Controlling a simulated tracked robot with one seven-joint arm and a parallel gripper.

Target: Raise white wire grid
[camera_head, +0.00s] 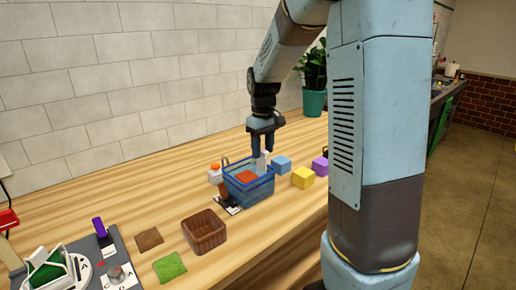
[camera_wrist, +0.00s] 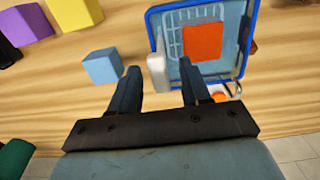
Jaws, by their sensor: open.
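A blue basket (camera_head: 249,190) stands on the wooden table; it also shows in the wrist view (camera_wrist: 243,45). A pale wire grid (camera_wrist: 174,44) shows inside it, beside and partly under an orange-red square (camera_wrist: 203,43). A white upright piece (camera_wrist: 157,72) stands at the basket's near left edge; I cannot tell whether it belongs to the grid. My gripper (camera_head: 262,150) points down over the basket. Its open fingers (camera_wrist: 159,67) lie on either side of the white piece, with visible gaps. Whether the fingertips reach below its top is unclear.
A light blue cube (camera_head: 281,164), a yellow cube (camera_head: 302,177) and a purple block (camera_head: 320,166) sit right of the basket.

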